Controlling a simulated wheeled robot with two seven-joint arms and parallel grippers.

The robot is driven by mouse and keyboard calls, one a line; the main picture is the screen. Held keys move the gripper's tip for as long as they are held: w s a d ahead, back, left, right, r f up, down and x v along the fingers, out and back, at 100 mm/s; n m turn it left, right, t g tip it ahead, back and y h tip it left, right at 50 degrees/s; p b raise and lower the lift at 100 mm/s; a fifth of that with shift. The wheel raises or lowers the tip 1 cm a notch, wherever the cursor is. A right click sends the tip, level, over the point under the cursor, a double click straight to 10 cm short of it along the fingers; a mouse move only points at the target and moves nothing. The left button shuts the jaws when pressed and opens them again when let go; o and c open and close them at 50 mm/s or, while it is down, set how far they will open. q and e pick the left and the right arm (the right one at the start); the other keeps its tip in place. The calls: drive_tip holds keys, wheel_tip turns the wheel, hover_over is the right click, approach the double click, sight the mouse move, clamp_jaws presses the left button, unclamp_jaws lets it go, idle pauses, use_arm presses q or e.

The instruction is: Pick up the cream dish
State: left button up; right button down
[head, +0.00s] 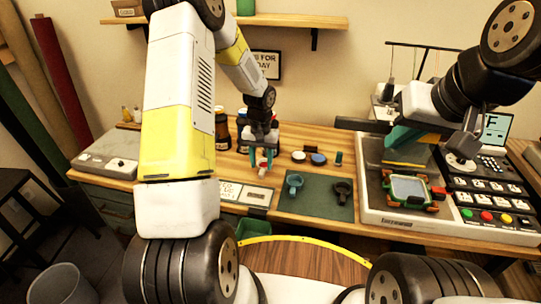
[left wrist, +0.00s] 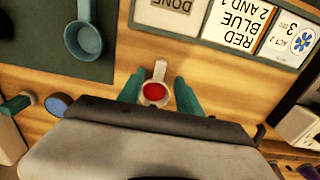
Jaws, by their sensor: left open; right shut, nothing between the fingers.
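The cream dish (left wrist: 159,70) is a small round cup with a short handle and red contents. It sits on the wooden table in the left wrist view, between the two teal fingers of my left gripper (left wrist: 158,92). The fingers are open on either side of it. In the head view the dish (head: 263,168) is small and partly hidden under my left gripper (head: 262,157). My right gripper (head: 402,138) is over the grey machine tray at the right, shut and empty, partly hidden by its arm.
A dark green mat (head: 318,205) holds a blue handled dish (head: 294,184) and a black one (head: 343,190). Printed cards (left wrist: 237,22) lie near the cream dish. Brown jars (head: 222,128) stand behind my left gripper. A green-framed device (head: 408,189) sits on the grey tray (head: 385,221).

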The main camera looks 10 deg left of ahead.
sight(262, 170)
use_arm(q)
drive_tip(key=shift+w+f, duration=0.1)
drive_tip(key=shift+f, duration=1.4)
drive_tip(key=shift+d, duration=0.1)
clamp_jaws()
drive_tip(key=shift+r, duration=0.25)
